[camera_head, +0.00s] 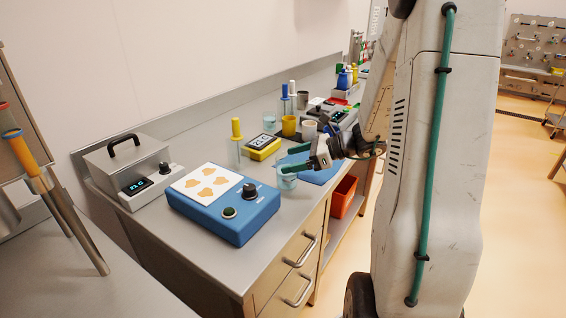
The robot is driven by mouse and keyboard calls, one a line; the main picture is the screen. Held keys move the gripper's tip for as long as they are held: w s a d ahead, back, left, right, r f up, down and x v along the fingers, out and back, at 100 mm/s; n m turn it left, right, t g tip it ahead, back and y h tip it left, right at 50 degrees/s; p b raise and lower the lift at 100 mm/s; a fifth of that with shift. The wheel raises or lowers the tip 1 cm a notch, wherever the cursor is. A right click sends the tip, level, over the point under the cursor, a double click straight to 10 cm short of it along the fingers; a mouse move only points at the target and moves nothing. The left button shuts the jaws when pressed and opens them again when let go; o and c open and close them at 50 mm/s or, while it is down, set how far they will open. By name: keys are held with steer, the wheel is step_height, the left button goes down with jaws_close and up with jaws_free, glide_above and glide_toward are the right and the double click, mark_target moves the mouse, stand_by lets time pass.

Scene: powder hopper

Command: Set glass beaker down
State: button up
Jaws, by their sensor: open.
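The glass beaker (286,180) is small and clear with a bluish tint. It stands upright on the steel bench, just right of the blue hotplate device (228,222). My gripper (293,163) reaches in from the right, low over the bench, with green-tipped fingers at the beaker's upper part. The jaws are open. Whether a finger touches the glass is too small to tell. Part of the beaker's rim is hidden behind the fingers.
A blue mat (324,173) lies under my gripper. A yellow device (262,148) and a cylinder with a yellow top (236,129) stand behind. A grey lidded bath (127,168) is at left. An orange bin (343,196) sits below. The bench's front edge is close to the beaker.

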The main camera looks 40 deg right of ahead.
steer(key=v, duration=0.7)
steer(key=s+a+r+n+g+h, duration=0.1)
steer(key=s+a+r+n+g, duration=0.25)
steer(key=a+n, duration=0.45)
steer(key=s+a+r+n+g, duration=0.2)
steer(key=s+a+n+g, duration=0.3)
steer(key=a, duration=0.6)
steer(key=s+a+r+n+h, duration=0.2)
steer(key=s+a+n+h, duration=0.1)
steer(key=s+n+h, duration=0.5)
steer(key=shift+s+a+n, duration=0.4)
steer(key=shift+s+n, duration=1.5)
steer(key=shift+n, duration=1.4)
steer(key=shift+d+r, duration=0.1)
